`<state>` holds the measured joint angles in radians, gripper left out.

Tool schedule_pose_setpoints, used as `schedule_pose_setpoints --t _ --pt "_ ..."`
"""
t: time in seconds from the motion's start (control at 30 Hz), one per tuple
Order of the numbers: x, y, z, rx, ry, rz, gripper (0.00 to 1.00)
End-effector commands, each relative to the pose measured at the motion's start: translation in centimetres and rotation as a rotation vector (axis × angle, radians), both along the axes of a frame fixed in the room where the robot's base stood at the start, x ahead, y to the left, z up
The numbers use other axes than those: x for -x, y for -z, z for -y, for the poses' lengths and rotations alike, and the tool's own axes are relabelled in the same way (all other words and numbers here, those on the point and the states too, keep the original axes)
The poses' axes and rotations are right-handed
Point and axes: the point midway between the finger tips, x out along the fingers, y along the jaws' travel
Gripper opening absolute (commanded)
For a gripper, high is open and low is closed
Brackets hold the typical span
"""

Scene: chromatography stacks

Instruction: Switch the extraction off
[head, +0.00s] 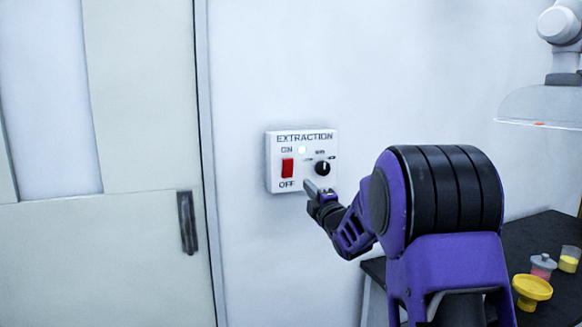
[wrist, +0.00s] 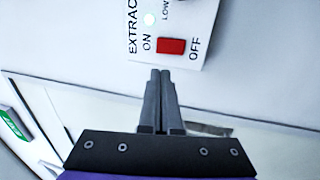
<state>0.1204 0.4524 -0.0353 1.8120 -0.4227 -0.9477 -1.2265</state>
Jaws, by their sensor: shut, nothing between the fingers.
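The extraction control box (head: 272,180) is a white panel on the wall, marked EXTRACTION, ON and OFF. It carries a red rocker switch (head: 287,168), a lit white lamp (head: 302,149) and a black knob (head: 322,168). My gripper (head: 309,187) is shut and empty, in front of the box's lower right part in the head view. In the wrist view the closed fingertips (wrist: 160,73) point at the box's edge, just below the red switch (wrist: 171,46) in the picture. The lamp (wrist: 149,19) is lit there too. I cannot tell whether the fingertips touch the box.
A door with a dark handle (head: 187,222) stands left of the box. A dark bench (head: 541,236) at the right holds a yellow funnel (head: 532,288) and small cups (head: 543,265). An extraction hood (head: 541,105) hangs above it. The wall around the box is clear.

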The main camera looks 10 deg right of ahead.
Motion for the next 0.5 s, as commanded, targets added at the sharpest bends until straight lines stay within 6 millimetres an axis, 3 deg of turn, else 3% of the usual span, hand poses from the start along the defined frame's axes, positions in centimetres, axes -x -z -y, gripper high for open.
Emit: schedule_pose_setpoints --t 0.3,0.5 --pt "-0.3 -0.2 -0.1 0.002 0.0 0.0 0.0" --pt "-2.7 -0.6 -0.5 0.002 0.0 -0.001 0.0"
